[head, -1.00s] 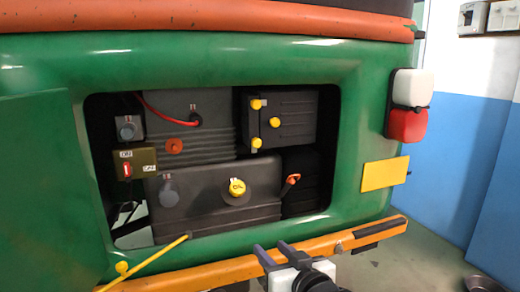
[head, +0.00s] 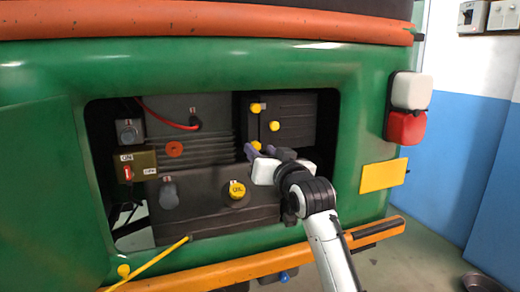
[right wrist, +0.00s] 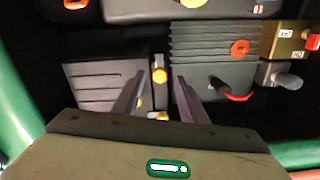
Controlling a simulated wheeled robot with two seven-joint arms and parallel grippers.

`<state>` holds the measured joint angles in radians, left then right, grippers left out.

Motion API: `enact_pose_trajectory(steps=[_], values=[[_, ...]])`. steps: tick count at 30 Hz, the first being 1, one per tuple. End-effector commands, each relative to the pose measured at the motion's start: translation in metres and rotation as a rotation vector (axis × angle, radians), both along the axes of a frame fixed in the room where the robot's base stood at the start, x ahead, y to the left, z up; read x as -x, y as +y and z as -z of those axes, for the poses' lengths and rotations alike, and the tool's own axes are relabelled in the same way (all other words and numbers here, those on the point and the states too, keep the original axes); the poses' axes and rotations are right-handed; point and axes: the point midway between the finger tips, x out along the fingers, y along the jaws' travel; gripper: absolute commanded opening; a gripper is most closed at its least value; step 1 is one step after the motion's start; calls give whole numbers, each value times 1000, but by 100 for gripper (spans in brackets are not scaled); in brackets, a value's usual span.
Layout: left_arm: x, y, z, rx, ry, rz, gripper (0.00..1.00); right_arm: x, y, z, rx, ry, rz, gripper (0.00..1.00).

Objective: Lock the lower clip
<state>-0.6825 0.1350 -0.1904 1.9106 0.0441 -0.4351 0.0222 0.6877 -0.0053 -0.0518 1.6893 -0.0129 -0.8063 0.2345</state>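The black box (head: 290,112) with yellow fittings sits at the upper right of the engine bay. Its upper yellow clip (head: 256,107) is clear on the left side. The lower clip (head: 256,145) shows just above my right gripper's fingers. My right gripper (head: 260,151) is open and empty in front of the box's lower left corner. In the right wrist view, which is upside down, the lower clip (right wrist: 160,75) lies between the spread fingers (right wrist: 160,80). I cannot tell whether they touch it. My left gripper is out of view.
The ribbed grey unit with a red cable (head: 170,112) is to the left. The green bay frame (head: 353,150) surrounds them, above the orange bumper (head: 225,272).

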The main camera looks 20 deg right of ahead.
Motion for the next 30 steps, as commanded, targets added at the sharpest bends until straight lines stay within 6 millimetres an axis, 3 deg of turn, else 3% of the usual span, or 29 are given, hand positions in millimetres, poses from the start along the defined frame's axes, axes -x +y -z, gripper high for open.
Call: enact_pose_trajectory(steps=[6,14,21,30], values=[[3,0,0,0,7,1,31,-14,1,0,0,-1,0,39],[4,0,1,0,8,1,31,-15,1,0,0,-1,0,39],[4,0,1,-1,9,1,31,-15,1,0,0,0,0,1],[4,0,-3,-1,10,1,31,-15,0,0,27,0,0,0]])
